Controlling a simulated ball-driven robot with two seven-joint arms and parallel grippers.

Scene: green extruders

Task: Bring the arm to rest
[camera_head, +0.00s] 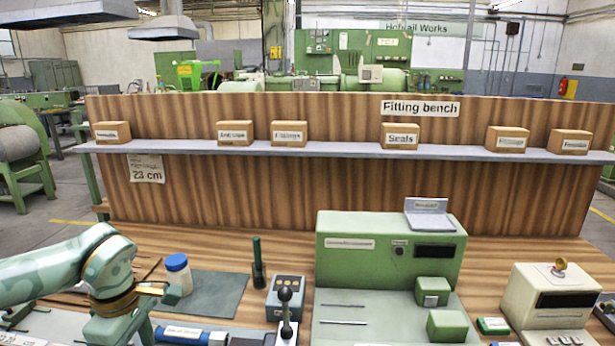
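My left arm comes in from the left edge and bends down over the front left of the bench (500,240). The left gripper (160,292) seems to be at the end of its wrist, just in front of a white jar with a blue lid (178,272). Its fingers are small and partly hidden by the wrist, so I cannot tell whether they are open or hold anything. My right arm and gripper are not in view.
A dark green mat (215,293), a dark green upright tool (258,262) and a joystick box (286,300) stand near the arm. A large green machine (388,250) fills the middle. A cream device (550,298) stands right. Behind is a shelf (330,149) with several boxes.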

